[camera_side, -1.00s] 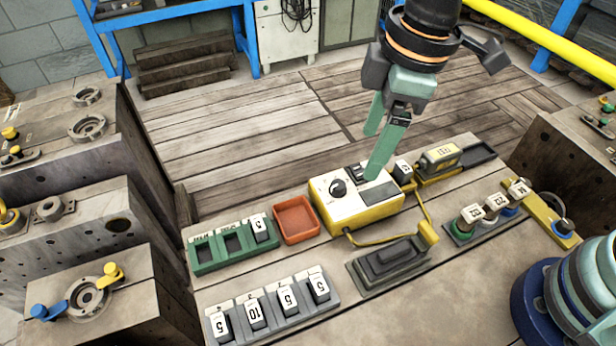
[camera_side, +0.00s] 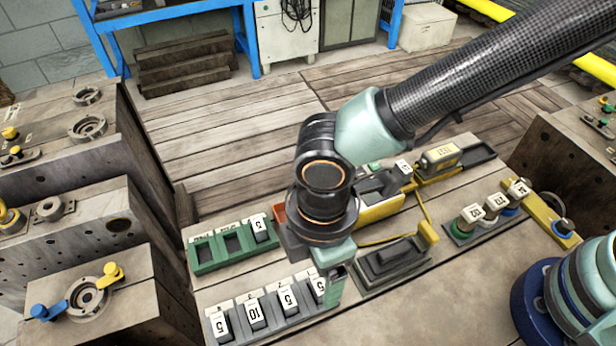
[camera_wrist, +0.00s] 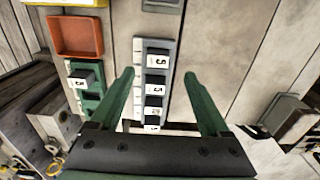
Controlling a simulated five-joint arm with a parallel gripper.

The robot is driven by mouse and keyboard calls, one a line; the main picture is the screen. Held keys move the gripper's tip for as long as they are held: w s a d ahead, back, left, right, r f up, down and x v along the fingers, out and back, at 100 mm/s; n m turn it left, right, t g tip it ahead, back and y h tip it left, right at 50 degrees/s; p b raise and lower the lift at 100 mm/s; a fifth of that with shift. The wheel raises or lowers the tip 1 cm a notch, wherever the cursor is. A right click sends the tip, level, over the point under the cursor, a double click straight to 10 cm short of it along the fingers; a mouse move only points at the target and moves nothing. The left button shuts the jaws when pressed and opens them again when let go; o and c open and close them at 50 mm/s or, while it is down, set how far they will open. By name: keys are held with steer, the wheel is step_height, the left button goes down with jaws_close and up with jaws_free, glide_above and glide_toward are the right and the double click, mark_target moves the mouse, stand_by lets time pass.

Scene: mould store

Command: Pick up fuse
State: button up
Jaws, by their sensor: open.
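A grey rack (camera_side: 272,333) at the front holds several upright fuses labelled 5 or 10. Its rightmost fuse (camera_side: 318,287) is partly hidden by my gripper (camera_side: 333,290). In the wrist view, the rack's end fuse (camera_wrist: 157,61) is at the top of the row, near the level of my fingertips. My gripper (camera_wrist: 159,75) is open, with one finger on each side of the rack and nothing held. How high the fingertips are above the fuses is hard to tell. A green holder (camera_side: 212,264) has one fuse labelled 5 (camera_side: 260,226) and two empty slots.
A red tray (camera_wrist: 75,37) lies beyond the green holder, mostly hidden behind my arm in the side view. A yellow tester (camera_side: 382,213) is also partly hidden. A dark grey switch block (camera_side: 390,262) stands right of the rack. Bare bench (camera_side: 450,300) is at the right front.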

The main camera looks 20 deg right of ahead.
mark_target(319, 284)
steer(key=f, duration=0.5)
steer(key=shift+w+d, duration=0.2)
jaws_close()
